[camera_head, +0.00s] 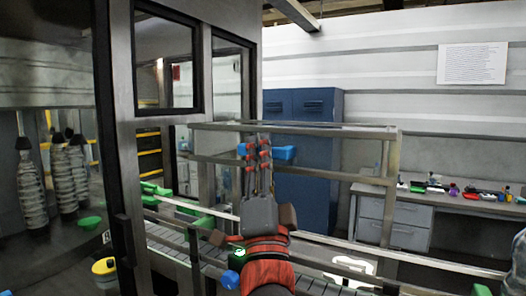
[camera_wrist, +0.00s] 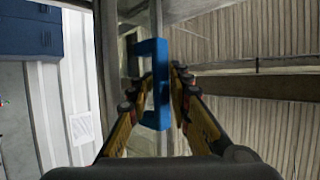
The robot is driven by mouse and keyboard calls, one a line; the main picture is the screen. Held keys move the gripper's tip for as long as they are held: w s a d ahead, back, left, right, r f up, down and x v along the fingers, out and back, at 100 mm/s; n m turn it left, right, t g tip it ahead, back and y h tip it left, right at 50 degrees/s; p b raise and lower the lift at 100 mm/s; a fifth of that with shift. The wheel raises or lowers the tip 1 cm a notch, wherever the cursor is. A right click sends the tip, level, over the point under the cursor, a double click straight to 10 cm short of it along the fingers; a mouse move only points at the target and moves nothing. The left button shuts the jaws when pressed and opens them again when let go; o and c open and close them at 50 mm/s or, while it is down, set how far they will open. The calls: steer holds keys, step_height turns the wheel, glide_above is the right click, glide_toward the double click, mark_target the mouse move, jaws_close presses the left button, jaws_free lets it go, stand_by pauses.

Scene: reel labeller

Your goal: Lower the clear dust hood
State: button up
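The clear dust hood (camera_head: 330,130) shows in the head view as a see-through box with a grey metal frame, in front of the blue cabinet. A blue handle (camera_head: 285,153) is on its near side; it is a bracket-shaped bar in the wrist view (camera_wrist: 160,85). My gripper (camera_head: 255,150) points upward, with one finger on each side of the handle.
A conveyor (camera_head: 170,240) with green parts runs below the hood. A dark-framed cabin (camera_head: 125,130) stands close on the left. A grey desk (camera_head: 430,200) with small items is at the right, and a blue cabinet (camera_head: 305,200) stands behind.

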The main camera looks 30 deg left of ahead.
steer(key=shift+a+f, duration=0.1)
steer(key=shift+f, duration=0.3)
steer(key=v, duration=1.2)
steer(key=shift+r, duration=0.2)
